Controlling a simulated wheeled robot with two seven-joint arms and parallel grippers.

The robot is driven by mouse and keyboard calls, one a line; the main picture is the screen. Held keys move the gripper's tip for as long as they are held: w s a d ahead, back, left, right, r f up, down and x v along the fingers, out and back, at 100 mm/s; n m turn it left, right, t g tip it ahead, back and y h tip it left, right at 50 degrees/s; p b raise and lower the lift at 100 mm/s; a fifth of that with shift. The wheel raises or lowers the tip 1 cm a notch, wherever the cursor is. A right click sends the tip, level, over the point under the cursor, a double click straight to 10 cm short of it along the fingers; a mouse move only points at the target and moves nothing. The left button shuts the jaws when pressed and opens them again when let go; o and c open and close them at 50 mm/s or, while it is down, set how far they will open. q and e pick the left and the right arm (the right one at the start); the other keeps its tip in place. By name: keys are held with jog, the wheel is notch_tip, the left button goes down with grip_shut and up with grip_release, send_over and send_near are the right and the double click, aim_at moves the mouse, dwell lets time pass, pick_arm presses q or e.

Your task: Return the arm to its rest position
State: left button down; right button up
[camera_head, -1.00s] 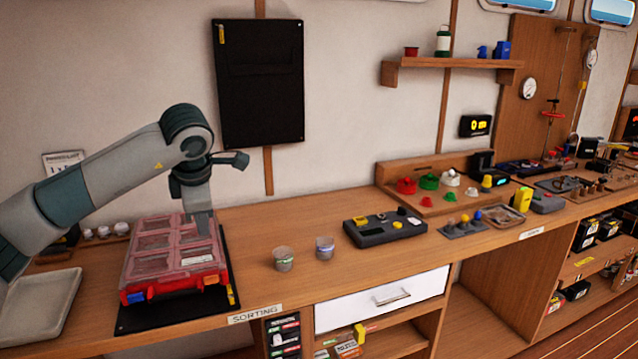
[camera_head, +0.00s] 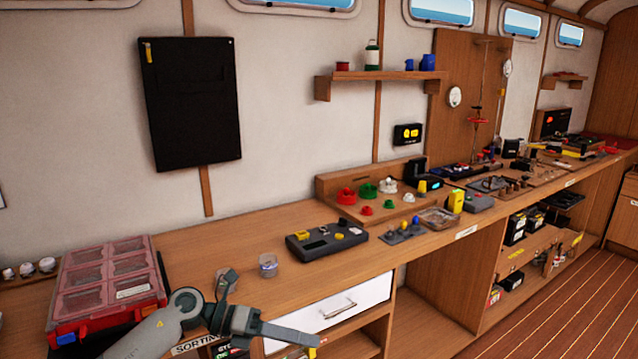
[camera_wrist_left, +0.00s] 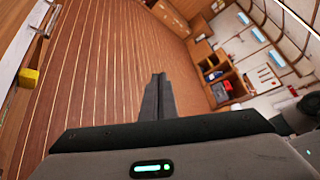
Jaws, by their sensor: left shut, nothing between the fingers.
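My left arm comes in at the bottom left of the head view and folds low in front of the workbench. My left gripper (camera_head: 312,340) points right, in front of the white drawer, and is shut and empty. In the left wrist view its fingers (camera_wrist_left: 157,98) are together with nothing between them, over a background of plank floor. My right gripper is not in view.
A red sorting box (camera_head: 108,280) stands on the bench (camera_head: 230,250) at left, its lid shut, behind my arm. A small glass cup (camera_head: 268,266) and a dark grey device (camera_head: 325,240) stand further along. The plank floor (camera_head: 540,300) at right is clear.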

pick_arm(q)
jog(key=w+a+f+n+t, duration=0.1)
jog(key=w+f+n+t, duration=0.1)
jog(key=f+n+t, duration=0.65)
jog(key=w+a+f+n+t, duration=0.15)
jog(key=f+n+t, duration=0.35)
jog(key=n, duration=0.6)
jog(key=s+a+f+n+y, duration=0.3)
jog(key=f+n+y, duration=0.15)
jog(key=f, duration=0.55)
jog(key=s+a+f+n+y, duration=0.2)
jog(key=a+f+n+y, duration=0.15)
jog(key=f+n, duration=0.4)
jog(key=s+a+f+n+g+y, duration=0.2)
jog(key=s+f+n+g, duration=0.1)
jog(key=s+f, duration=1.1)
jog(key=s+a+f+n+g+y, duration=0.3)
jog(key=s+f+n, duration=0.3)
jog(key=s+f, duration=0.9)
jog(key=s+g, duration=0.1)
jog(key=s, duration=0.2)
jog(key=shift+s+a, duration=0.2)
jog(key=shift+s, duration=0.1)
jog(key=c, duration=2.4)
grip_release()
jog(key=shift+c, duration=0.2)
